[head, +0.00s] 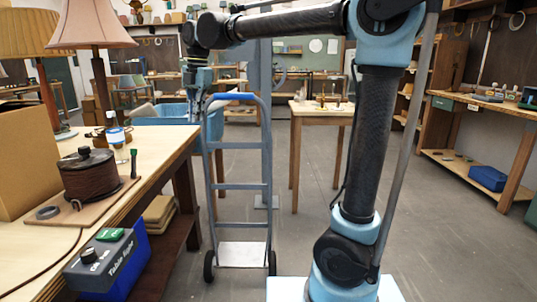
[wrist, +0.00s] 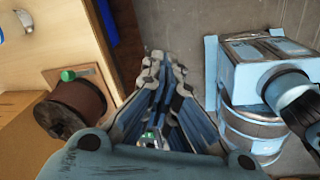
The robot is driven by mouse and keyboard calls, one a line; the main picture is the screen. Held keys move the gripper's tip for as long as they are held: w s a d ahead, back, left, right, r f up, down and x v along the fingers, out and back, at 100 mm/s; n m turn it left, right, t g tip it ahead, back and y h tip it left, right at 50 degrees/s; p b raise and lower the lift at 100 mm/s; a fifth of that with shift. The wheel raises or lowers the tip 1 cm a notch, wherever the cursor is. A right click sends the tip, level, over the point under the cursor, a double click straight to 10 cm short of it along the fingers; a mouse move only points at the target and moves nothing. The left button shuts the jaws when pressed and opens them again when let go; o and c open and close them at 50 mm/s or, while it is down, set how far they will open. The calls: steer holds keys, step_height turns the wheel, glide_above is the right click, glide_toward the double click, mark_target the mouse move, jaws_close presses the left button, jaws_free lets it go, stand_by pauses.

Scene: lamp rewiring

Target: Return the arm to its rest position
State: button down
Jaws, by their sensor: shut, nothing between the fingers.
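My arm rises from its light blue base at the right of the head view, bends at the top and reaches left.
The bench carries a brown cord spool (head: 88,175), lamps (head: 93,25) and a cardboard box (head: 20,160). A blue hand truck (head: 240,187) stands on the floor beside it. A small wooden table (head: 322,112) stands behind.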

steer(key=s+d+f+m, duration=0.1)
steer(key=d+f+m, duration=0.35)
steer(key=d, duration=0.45)
steer(key=s+d+f+m+t, duration=0.1)
steer(key=d+f+m, duration=0.2)
steer(key=d+m, duration=0.45)
steer(key=s+d+f+m, duration=0.1)
steer(key=d+f+m, duration=0.25)
steer(key=d, duration=0.75)
steer(key=s+d+f+m, duration=0.6)
steer(key=d+f+m, duration=0.1)
steer(key=d+f, duration=0.1)
steer(key=s+d+f+m+t+h, duration=0.1)
steer(key=s+d+f+m, duration=0.6)
steer(key=f, duration=0.4)
steer(key=shift+d+f+m, duration=0.25)
steer(key=shift+d+m, duration=0.25)
steer(key=shift+m, duration=0.25)
